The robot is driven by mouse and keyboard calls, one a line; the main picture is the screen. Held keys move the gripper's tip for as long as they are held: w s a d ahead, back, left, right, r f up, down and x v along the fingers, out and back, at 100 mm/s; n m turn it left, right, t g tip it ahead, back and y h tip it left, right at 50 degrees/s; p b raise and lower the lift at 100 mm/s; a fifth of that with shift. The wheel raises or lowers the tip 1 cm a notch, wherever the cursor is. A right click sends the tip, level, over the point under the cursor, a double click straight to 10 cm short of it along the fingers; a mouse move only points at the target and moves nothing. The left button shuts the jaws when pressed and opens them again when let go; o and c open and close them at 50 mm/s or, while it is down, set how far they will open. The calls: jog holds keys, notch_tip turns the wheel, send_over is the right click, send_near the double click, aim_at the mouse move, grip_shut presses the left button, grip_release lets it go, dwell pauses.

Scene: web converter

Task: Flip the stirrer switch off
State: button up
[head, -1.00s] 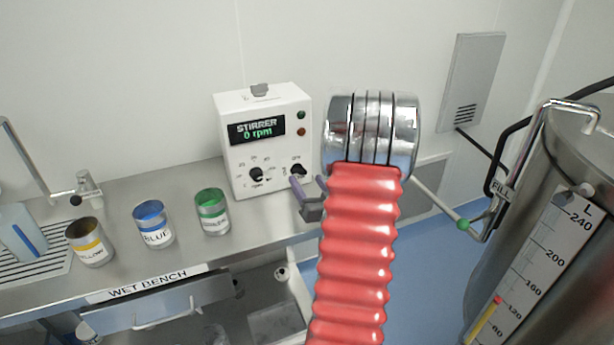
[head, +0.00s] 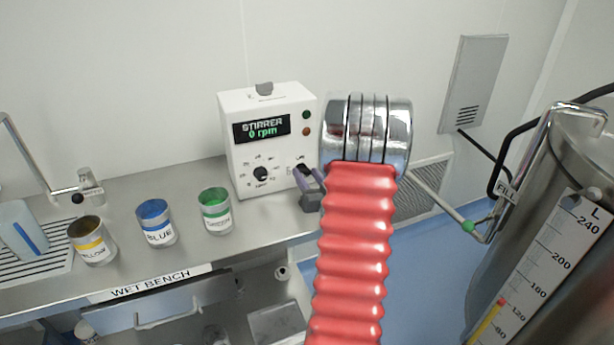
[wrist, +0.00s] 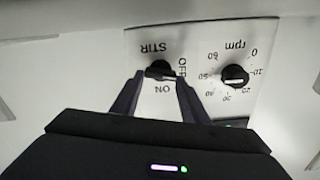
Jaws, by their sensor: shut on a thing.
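The white stirrer box (head: 245,165) stands on the bench, and its green display (head: 262,127) reads 0 rpm. Its black stir switch (wrist: 160,69) is at the lower right of the front panel, with the marks STIR, OFF and ON around it upside down in the wrist view. My gripper (wrist: 157,76) is shut on the switch, one finger on each side. In the head view my gripper (head: 307,177) is at the switch, partly hidden by my red arm. I cannot tell exactly which mark the switch points to.
The black rpm knob (wrist: 234,76) is beside the switch; it also shows in the head view (head: 261,174). Yellow (head: 92,241), blue (head: 156,222) and green (head: 215,210) cups stand on the wet bench left of the box. A steel tank (head: 545,200) is at right.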

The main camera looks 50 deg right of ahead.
jog(key=c, duration=0.4)
jog(key=shift+c, duration=0.2)
jog(key=shift+n, duration=1.5)
jog(key=o, duration=1.1)
jog(key=shift+c, duration=0.2)
jog(key=shift+a, duration=0.15)
